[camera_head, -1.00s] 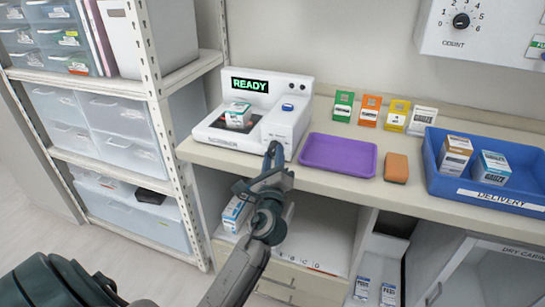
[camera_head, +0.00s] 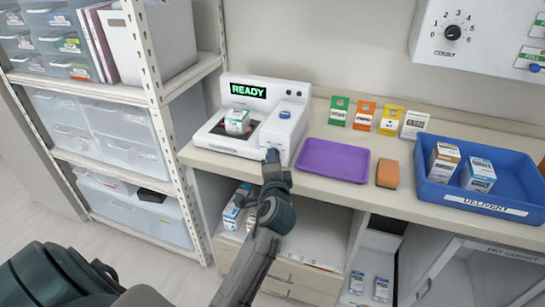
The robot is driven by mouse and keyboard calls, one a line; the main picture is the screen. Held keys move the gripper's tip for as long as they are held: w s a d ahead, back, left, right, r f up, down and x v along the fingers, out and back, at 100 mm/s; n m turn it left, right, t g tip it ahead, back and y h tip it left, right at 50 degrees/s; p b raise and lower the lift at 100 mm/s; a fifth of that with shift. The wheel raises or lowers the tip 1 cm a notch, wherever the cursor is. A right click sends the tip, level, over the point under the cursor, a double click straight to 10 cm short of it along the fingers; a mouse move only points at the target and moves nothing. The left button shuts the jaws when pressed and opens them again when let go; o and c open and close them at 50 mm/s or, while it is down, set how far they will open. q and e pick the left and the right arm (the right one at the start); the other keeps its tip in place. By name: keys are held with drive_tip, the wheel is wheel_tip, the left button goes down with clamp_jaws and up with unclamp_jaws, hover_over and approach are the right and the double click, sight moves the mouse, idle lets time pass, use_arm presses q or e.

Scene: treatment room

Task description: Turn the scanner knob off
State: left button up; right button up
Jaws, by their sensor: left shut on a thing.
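The white scanner (camera_head: 240,87) stands on the counter at the left, its display lit with a green READY. A small box (camera_head: 236,121) sits on its dark scanning window. A blue button (camera_head: 285,114) shows on top of its right-hand block. My left gripper (camera_head: 271,157) is at the front face of that block, shut on the scanner knob, which the fingers hide. The knob's angle cannot be seen. My right gripper is not in view.
A purple tray (camera_head: 333,160) and an orange-brown block (camera_head: 387,174) lie right of the scanner. A blue delivery tray (camera_head: 489,208) with boxes is farther right. A shelf rack (camera_head: 158,105) stands close on the left. Open shelves lie under the counter.

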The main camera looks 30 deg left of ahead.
use_arm(q)
drive_tip(key=shift+r+n+g+h+p, duration=0.3)
drive_tip(key=shift+n+h+p, duration=0.1)
drive_tip(key=shift+n+p, duration=0.65)
drive_tip(key=shift+a+n+p, duration=0.1)
drive_tip(key=shift+n+p, duration=0.35)
drive_tip(key=shift+n, duration=0.1)
drive_tip(key=shift+r+n+h+p, duration=0.1)
drive_tip(key=shift+n+h+p, duration=0.9)
drive_tip(key=shift+n+p, duration=0.2)
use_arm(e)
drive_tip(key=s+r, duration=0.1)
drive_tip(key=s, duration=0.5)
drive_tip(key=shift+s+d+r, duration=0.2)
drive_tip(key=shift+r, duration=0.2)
use_arm(q)
drive_tip(key=shift+g, duration=0.3)
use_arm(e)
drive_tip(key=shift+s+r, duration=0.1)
use_arm(q)
drive_tip(key=o, duration=1)
drive_tip(key=shift+a, duration=0.1)
drive_tip(key=shift+c, duration=0.2)
